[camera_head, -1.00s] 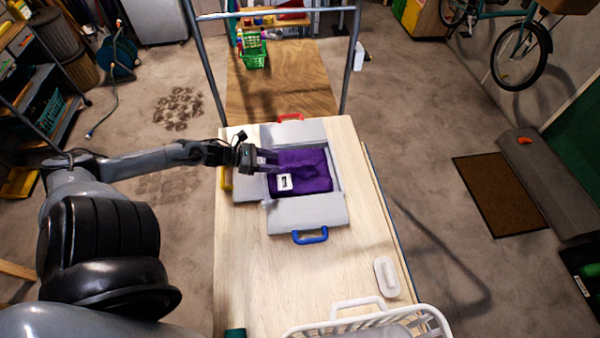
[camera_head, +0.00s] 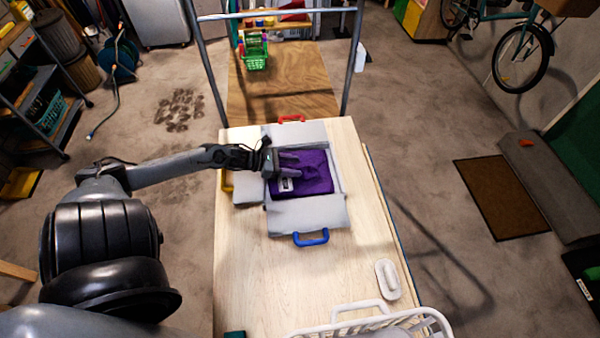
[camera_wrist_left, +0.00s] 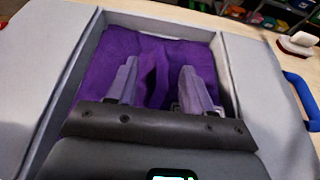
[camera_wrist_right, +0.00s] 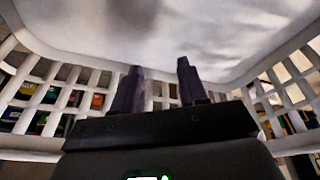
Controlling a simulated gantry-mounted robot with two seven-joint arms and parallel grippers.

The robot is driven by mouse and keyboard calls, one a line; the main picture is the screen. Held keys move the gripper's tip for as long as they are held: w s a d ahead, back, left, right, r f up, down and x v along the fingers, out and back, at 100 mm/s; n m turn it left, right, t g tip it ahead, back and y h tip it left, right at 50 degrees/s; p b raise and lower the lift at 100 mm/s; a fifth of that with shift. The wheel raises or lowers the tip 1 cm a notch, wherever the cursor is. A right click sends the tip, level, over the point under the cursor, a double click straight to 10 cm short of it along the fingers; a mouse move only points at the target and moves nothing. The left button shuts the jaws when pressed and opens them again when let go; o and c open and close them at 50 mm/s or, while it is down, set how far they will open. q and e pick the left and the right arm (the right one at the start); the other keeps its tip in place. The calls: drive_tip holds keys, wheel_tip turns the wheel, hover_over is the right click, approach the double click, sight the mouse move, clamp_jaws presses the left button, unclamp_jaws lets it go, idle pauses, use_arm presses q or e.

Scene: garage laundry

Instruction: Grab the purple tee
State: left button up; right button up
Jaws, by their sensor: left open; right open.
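The purple tee (camera_head: 316,174) lies folded in the middle of a grey folding board (camera_head: 312,212) on the table, with a small white label near its left side. In the left wrist view the purple tee (camera_wrist_left: 190,52) shows a raised fold between my fingertips. My left gripper (camera_head: 296,165) is open over the tee's left part; its fingers point onto the cloth. It also shows in the left wrist view (camera_wrist_left: 160,85). Whether the fingertips touch the cloth I cannot tell. My right gripper (camera_wrist_right: 160,85) is open at a white basket (camera_wrist_right: 60,95), with whitish cloth above it.
The board has a red handle (camera_head: 291,118) at the far side and a blue handle (camera_head: 311,238) at the near side. A white brush-like item (camera_head: 387,279) and the white laundry basket (camera_head: 420,320) occupy the near right. The table's near middle is clear.

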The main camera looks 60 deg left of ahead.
use_arm(q)
clamp_jaws()
drive_tip(key=shift+r, duration=0.15)
idle(0.4)
